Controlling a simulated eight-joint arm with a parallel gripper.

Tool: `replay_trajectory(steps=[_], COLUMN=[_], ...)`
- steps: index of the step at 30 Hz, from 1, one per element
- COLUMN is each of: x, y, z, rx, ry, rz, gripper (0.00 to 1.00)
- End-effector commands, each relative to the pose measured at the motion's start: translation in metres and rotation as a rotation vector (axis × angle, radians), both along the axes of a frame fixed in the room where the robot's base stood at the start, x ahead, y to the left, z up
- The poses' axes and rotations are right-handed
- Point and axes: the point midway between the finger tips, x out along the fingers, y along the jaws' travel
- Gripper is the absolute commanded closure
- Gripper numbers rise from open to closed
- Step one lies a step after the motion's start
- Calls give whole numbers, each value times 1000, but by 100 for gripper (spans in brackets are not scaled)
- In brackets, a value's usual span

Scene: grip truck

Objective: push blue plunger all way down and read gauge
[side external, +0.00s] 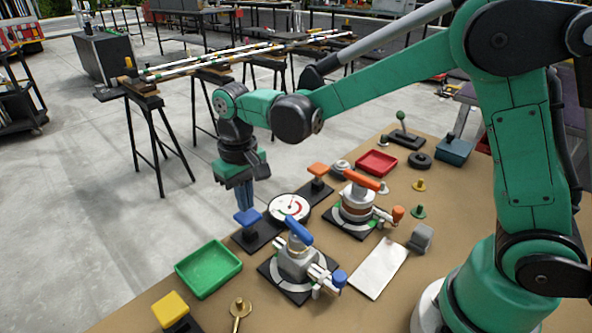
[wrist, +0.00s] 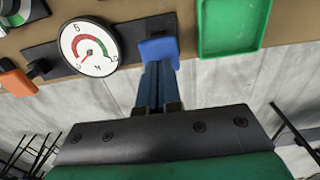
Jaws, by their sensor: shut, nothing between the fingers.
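The blue plunger (side external: 247,217) has a flat square cap standing a little above the black base plate (side external: 262,238). My gripper (side external: 245,205) points down over the cap with its fingers together and empty. The fingertips are at the cap, but I cannot tell whether they touch it. In the wrist view my gripper (wrist: 160,72) meets the blue cap (wrist: 158,49) at its edge. The round white gauge (side external: 289,208) is beside the plunger on the same plate. The gauge (wrist: 88,47) shows red and green bands in the wrist view; its needle's exact reading is too small to tell.
An orange plunger (side external: 318,170) stands beyond the gauge. A green tray (side external: 209,270) is near the table's edge. A blue-handled valve (side external: 297,262) and an orange-handled valve (side external: 357,203) stand close by. A white sheet (side external: 378,268) lies on the brown table.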

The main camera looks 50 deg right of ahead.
Motion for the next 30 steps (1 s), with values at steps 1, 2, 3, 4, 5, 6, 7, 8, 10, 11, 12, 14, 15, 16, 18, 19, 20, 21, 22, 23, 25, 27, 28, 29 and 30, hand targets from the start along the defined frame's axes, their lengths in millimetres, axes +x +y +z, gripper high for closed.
replay_trajectory(steps=[1, 2, 3, 4, 5, 6, 7, 8, 10, 11, 12, 14, 15, 16, 18, 19, 20, 21, 22, 23, 25, 27, 28, 29, 30], x=[0, 0, 0, 0, 0, 0, 0, 0, 0, 0, 0, 0, 0, 0, 0, 0, 0, 0, 0, 0, 0, 0, 0, 0, 0], y=[0, 0, 0, 0, 0, 0, 0, 0, 0, 0, 0, 0, 0, 0, 0, 0, 0, 0, 0, 0, 0, 0, 0, 0, 0], z=[-2, -4, -5, -6, -8, -9, -10, -12, -14, -16, -17, -20, -21, -22, -25, -26, -28, -29, -30, -32, -34, -37, -38, -37, -37], rx=[0, 0, 0, 0, 0, 0, 0, 0, 0, 0, 0, 0, 0, 0, 0, 0, 0, 0, 0, 0, 0, 0, 0, 0, 0], ry=[0, 0, 0, 0, 0, 0, 0, 0, 0, 0, 0, 0, 0, 0, 0, 0, 0, 0, -1, -1, -1, -1, -1, -1, -1], rz=[0, 0, 0, 0, 0, 0, 0, 0, 0, 0, 0, 0, 0, 0, 0, 0, 0, 0, 0, 0, 0, 0, 0, 0, 0], gripper=[100, 100, 100, 100, 100, 100, 100, 100, 100, 100, 100, 100, 100, 100, 100, 100, 100, 100, 100, 100, 100, 100, 100, 100, 100])
